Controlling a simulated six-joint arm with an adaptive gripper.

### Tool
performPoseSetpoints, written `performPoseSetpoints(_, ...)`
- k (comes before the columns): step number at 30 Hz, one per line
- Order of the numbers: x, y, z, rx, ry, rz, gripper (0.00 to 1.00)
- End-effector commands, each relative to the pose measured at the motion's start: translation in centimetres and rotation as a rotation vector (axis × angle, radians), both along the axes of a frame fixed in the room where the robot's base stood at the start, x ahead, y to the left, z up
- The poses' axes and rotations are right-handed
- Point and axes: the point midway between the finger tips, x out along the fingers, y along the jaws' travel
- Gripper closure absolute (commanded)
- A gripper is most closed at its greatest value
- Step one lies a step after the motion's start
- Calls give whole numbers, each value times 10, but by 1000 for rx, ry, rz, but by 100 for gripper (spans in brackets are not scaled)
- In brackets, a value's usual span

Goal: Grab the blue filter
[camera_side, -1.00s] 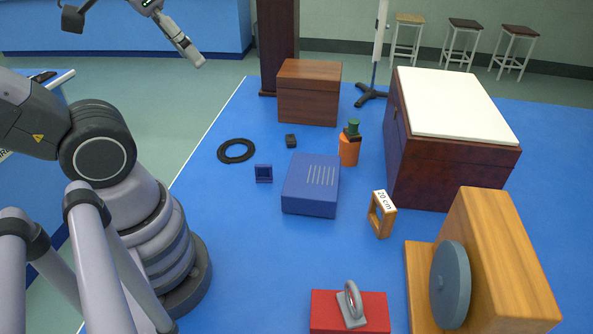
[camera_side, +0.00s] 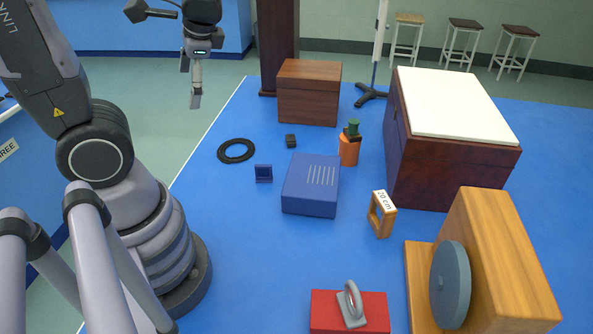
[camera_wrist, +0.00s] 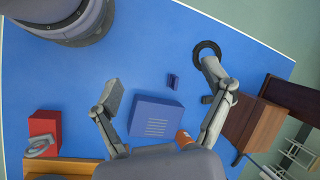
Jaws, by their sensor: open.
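The blue filter appears to be the small dark-blue upright square piece (camera_side: 264,173) on the blue bench top, left of a larger blue box (camera_side: 310,185). It also shows in the wrist view (camera_wrist: 173,81), between my two fingers. My gripper (camera_side: 195,98) is high at the upper left in the side view, pointing down, well away from the filter. In the wrist view my gripper (camera_wrist: 165,84) has its fingers spread wide with nothing held.
A black ring (camera_side: 236,141) and small dark block (camera_side: 290,141) lie behind the filter. Bench in front of the filter is clear.

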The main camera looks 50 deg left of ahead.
Motion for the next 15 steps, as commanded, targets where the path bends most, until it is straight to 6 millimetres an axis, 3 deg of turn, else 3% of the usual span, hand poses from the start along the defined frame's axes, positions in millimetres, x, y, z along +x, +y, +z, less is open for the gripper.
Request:
performPoseSetpoints(3,9,21,-19,200,241,-85,20)
performPoseSetpoints(9,39,47,-44,546,545,-297,20)
performPoseSetpoints(15,82,53,-85,871,750,-606,20)
